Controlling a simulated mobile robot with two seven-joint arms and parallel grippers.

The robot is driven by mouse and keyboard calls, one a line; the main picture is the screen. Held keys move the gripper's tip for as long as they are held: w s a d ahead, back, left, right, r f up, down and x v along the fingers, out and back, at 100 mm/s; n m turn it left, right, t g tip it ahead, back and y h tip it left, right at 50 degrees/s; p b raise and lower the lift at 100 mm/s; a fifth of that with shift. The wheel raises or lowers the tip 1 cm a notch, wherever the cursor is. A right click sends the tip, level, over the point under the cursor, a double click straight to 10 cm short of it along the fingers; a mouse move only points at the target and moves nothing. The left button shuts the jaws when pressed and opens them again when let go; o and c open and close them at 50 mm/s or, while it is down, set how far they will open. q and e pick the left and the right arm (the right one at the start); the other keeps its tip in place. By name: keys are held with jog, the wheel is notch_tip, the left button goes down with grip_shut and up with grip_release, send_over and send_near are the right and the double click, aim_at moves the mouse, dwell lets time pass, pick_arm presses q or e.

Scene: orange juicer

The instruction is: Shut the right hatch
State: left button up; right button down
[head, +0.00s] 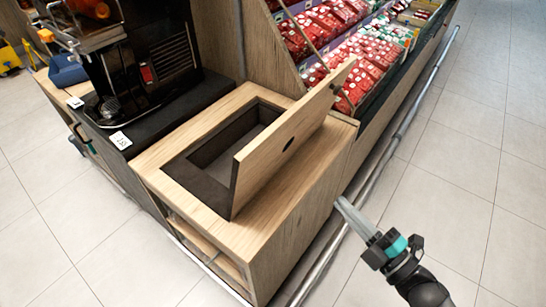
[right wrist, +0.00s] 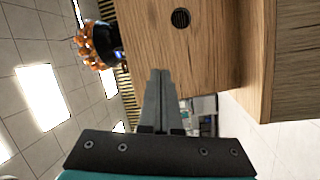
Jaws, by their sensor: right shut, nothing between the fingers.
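The right hatch (head: 284,142) is a wooden lid standing raised and tilted on the right side of the counter top. The dark opening (head: 214,153) beside it is uncovered. The hatch has a small dark round hole, and a wooden panel with such a hole (right wrist: 180,45) fills the upper middle of the right wrist view. My right gripper (head: 341,203) is shut and empty, to the right of the cabinet and apart from it in the head view. Its fingertips (right wrist: 159,73) show in front of the panel in the right wrist view; I cannot tell if they touch it. My left gripper is out of view.
The black juicer (head: 150,62) stands left of the hatch, with oranges (head: 92,8) at its top. Shelves of red packages (head: 335,50) stand behind the cabinet, with a metal rail (head: 400,130) along the base. The tiled floor (head: 470,170) at right is clear.

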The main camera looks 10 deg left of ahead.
aim_at(259, 147)
jog(key=s+a+r+n+g+y, duration=0.4)
jog(key=r+n+y, duration=0.1)
jog(key=r+n, duration=0.2)
jog(key=x, duration=1.3)
jog(key=shift+w+a+p, duration=0.2)
jog(key=shift+w+p, duration=0.15)
jog(key=shift+w, duration=0.2)
